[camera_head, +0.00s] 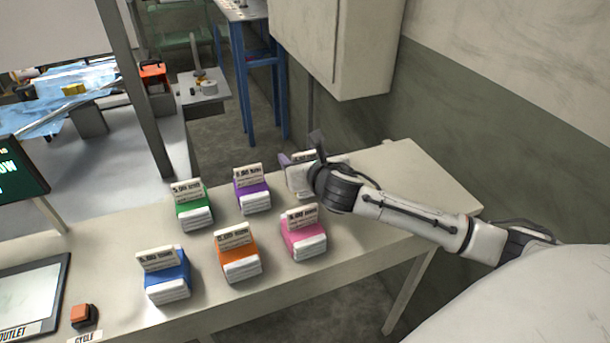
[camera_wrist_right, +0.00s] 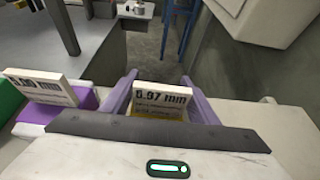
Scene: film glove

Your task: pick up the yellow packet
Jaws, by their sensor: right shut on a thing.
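The yellow packet (camera_wrist_right: 160,99) stands between the two purple fingers of my right gripper (camera_wrist_right: 162,102) in the right wrist view. Its white card reads 0.97 mm, with a strip of yellow below it. In the head view my right gripper (camera_head: 312,168) is at the back of the table and partly covers the packet (camera_head: 303,157). The fingers are shut on the packet. I cannot tell whether it still touches the table. My left gripper is not in view.
Purple (camera_head: 252,190), green (camera_head: 192,206), pink (camera_head: 303,234), orange (camera_head: 237,253) and blue (camera_head: 164,275) packets stand on the table (camera_head: 410,180). A dark-framed tray (camera_head: 62,268) and an orange button (camera_head: 82,315) are at left. A wall cabinet (camera_head: 335,45) hangs behind.

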